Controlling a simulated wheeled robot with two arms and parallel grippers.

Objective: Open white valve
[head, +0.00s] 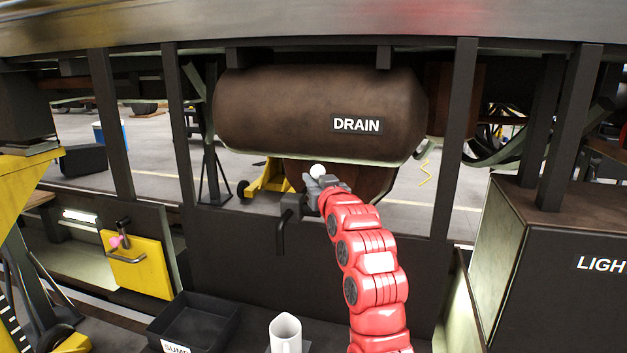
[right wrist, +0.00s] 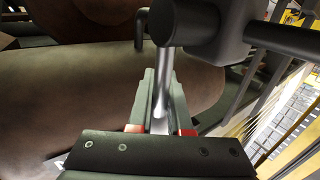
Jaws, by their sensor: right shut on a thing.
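The white valve's round white knob (head: 317,171) shows just above the jaws of my right gripper (head: 318,187), below the brown DRAIN tank. The dark valve body (head: 290,203) is left of the gripper, with a bent pipe pointing down. In the right wrist view, a silvery lever (right wrist: 164,75) runs from the dark valve body (right wrist: 208,32) down between the fingers of the right gripper (right wrist: 161,98). The right gripper is shut on this lever. Part of the lever is hidden by the fingers. My left gripper is not in view.
The DRAIN tank (head: 300,110) hangs close above. A black tray (head: 196,322) and a white jug (head: 285,334) stand below. A yellow panel with a pink-knobbed valve (head: 140,262) is at left, and a dark box (head: 575,270) at right. Dark posts flank the tank.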

